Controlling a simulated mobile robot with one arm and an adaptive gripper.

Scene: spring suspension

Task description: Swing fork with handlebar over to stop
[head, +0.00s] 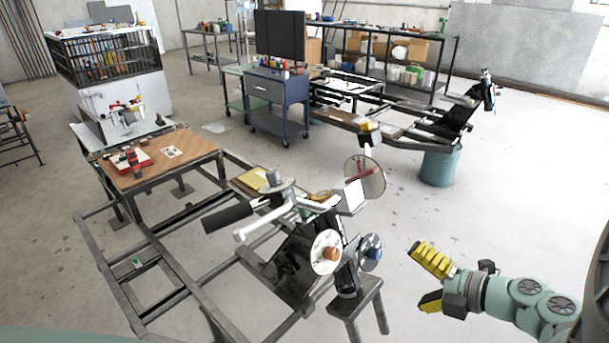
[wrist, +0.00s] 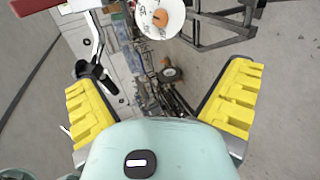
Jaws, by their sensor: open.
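The fork with handlebar sits on the dark metal frame in the middle of the head view. Its black handlebar grip (head: 228,217) points left, beside a pale lever (head: 262,221). A white disc with an orange-brown hub (head: 326,252) is at its lower right; in the wrist view a similar white disc (wrist: 160,17) shows at the top. My gripper (head: 421,277) is open and empty, to the right of the fork and apart from it. Its yellow fingers (wrist: 162,97) are spread wide in the wrist view. I cannot tell which part is the stop.
A dark stool (head: 357,307) stands below the disc, between the fork and my gripper. A round mirror-like disc (head: 365,177) rises behind. A wooden-topped table (head: 180,155) joins the frame at left. A blue cart (head: 276,98) stands farther back. The floor at right is clear.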

